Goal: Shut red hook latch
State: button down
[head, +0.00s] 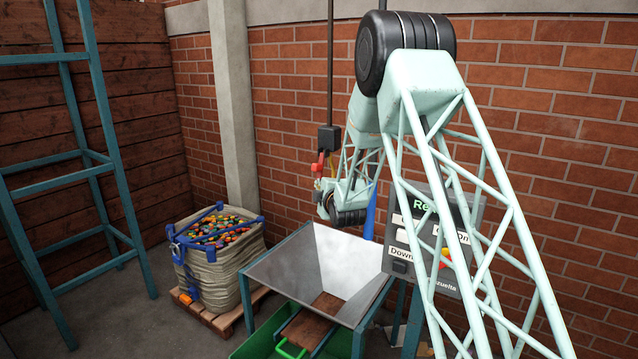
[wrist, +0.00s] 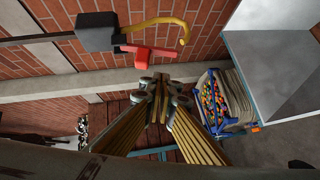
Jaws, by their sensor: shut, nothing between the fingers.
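The red hook latch (head: 319,166) hangs below a dark hoist block (head: 329,138) in front of the brick wall. In the wrist view the red latch (wrist: 142,53) lies beside a curved yellow hook (wrist: 172,24), which comes out of the dark block (wrist: 97,32). I cannot tell whether the latch touches the hook tip. My gripper (wrist: 155,88) is shut and empty, its fingertips just below the latch in the wrist picture, seemingly apart from it. In the head view my gripper is small, near the latch, and its fingertips are hard to make out.
A metal hopper (head: 284,264) stands below, over a green bin (head: 255,341). A bulk bag (head: 213,276) of colourful pieces sits on a pallet left of it. A control panel (head: 434,240) is partly behind my arm. A teal frame (head: 118,190) stands at left.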

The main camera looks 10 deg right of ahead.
jog(key=shift+w, duration=0.1)
jog(key=p, duration=0.2)
send_near(318, 178)
jog(key=w+a, duration=0.2)
jog(key=w, duration=0.3)
jog(key=shift+w+d+f+p, duration=0.15)
jog(key=shift+w+d+f, duration=0.1)
jog(key=shift+d, duration=0.15)
jog(key=shift+w+d+f+p, duration=0.15)
jog(key=shift+d+f, duration=0.1)
jog(key=shift+d, duration=0.15)
jog(key=shift+w+d+f+b, duration=0.15)
jog(key=shift+f+b, duration=0.1)
jog(key=shift+b, duration=0.8)
jog(key=shift+w+d+f+n+t+b, duration=0.4)
jog(key=shift+n+t+b, duration=0.35)
jog(key=shift+b, duration=2.75)
jog(key=shift+a+r, duration=0.1)
jog(key=shift+r, duration=0.05)
jog(key=s+a+r+b, duration=0.1)
jog(key=s+a+b, duration=0.1)
jog(key=s, duration=1)
jog(key=shift+s+r+b, duration=0.25)
jog(key=shift+s+b, duration=0.05)
jog(key=shift+b, duration=0.3)
